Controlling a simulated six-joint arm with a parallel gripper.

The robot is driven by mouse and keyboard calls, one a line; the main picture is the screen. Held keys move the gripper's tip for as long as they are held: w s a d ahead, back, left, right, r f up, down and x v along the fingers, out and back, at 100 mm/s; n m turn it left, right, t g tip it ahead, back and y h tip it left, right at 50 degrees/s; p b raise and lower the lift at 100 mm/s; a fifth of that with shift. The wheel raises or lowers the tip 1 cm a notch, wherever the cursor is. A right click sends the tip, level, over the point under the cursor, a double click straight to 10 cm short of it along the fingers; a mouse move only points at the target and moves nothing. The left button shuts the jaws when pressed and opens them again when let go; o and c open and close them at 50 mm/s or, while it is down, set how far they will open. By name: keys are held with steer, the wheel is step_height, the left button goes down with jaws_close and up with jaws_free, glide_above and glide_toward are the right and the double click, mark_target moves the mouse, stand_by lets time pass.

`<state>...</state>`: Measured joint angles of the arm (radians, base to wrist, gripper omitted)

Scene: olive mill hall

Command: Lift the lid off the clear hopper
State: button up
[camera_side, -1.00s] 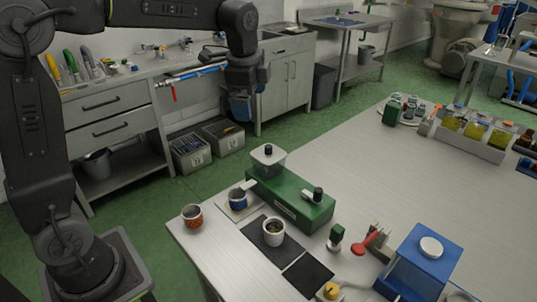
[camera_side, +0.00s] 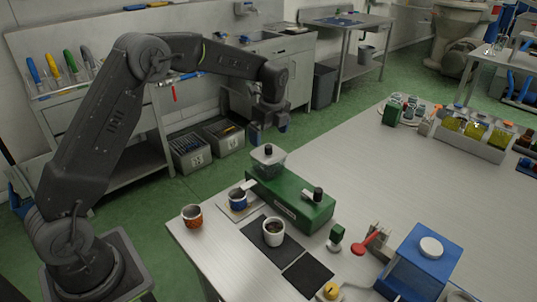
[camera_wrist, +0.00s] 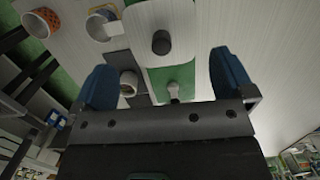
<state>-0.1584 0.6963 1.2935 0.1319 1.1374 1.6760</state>
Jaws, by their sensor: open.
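The clear hopper (camera_side: 264,168) stands on the far end of a green machine (camera_side: 292,203). Its lid (camera_side: 274,154) is on top, with a dark round knob (camera_side: 268,149). My gripper (camera_side: 269,135) is open and empty just above the lid, pointing down. In the wrist view the two blue fingers of my gripper (camera_wrist: 163,62) are spread wide. The dark knob (camera_wrist: 161,42) shows between and slightly beyond the fingertips, apart from both. The green body (camera_wrist: 175,84) shows behind the gripper mount, which hides part of it.
A blue cup (camera_side: 238,200), an orange patterned cup (camera_side: 192,217) and a white cup with dark contents (camera_side: 273,239) stand close to the machine. A blue box (camera_side: 417,265) and a red-handled tool (camera_side: 368,240) are at the right front. The table's far middle is clear.

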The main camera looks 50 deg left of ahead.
mark_target(269, 146)
steer(key=shift+a+f, duration=0.2)
steer(key=shift+f, duration=2.8)
steer(key=shift+c, duration=0.2)
steer(key=c, duration=0.5)
steer(key=shift+r, duration=0.15)
